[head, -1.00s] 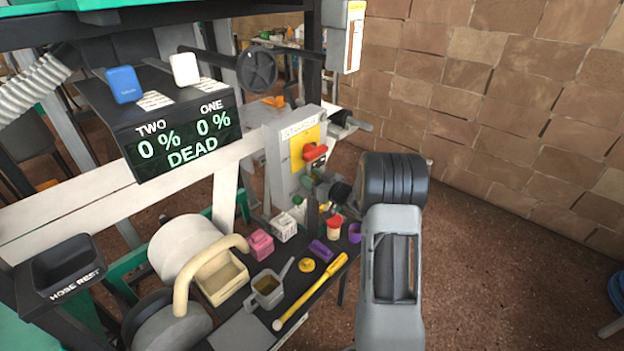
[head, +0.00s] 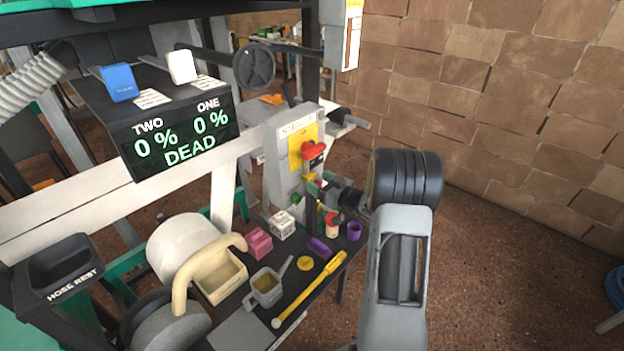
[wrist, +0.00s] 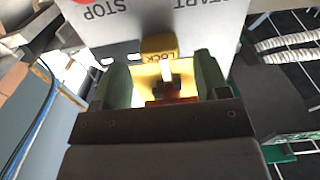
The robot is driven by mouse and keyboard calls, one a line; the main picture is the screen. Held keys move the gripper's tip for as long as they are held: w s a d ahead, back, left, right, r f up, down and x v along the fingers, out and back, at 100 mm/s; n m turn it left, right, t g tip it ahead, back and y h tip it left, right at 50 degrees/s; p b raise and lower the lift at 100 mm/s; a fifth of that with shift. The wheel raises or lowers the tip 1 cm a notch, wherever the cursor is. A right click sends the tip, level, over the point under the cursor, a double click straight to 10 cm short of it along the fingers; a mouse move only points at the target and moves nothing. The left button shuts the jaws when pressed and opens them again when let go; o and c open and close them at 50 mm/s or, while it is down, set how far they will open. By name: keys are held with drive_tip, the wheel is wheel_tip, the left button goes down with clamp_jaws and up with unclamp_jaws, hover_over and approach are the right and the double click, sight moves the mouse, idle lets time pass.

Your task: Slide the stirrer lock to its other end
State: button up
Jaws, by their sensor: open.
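The stirrer box (head: 282,160) is a grey panel with a yellow plate and a red knob (head: 313,150). The yellow lock tab, marked LOCK (wrist: 158,46), shows upside down in the wrist view, beside the START and STOP lettering. In the head view a small yellow piece (head: 309,178) under the knob looks like it. My gripper (wrist: 162,72) is open, its green fingers apart on either side of the tab's line. A red and dark part (wrist: 172,100) shows between the fingers, over the yellow plate. I cannot tell whether a finger touches the tab.
Below the box, a black bench holds a pink block (head: 259,242), a white box (head: 282,225), a grey cup (head: 266,287) and a yellow-handled tool (head: 308,291). A display (head: 185,135) reads DEAD. Open floor lies to the right, before the brick wall.

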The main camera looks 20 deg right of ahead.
drive_tip(key=v, duration=0.9)
drive_tip(key=shift+s, duration=0.3)
drive_tip(key=shift+d, duration=0.15)
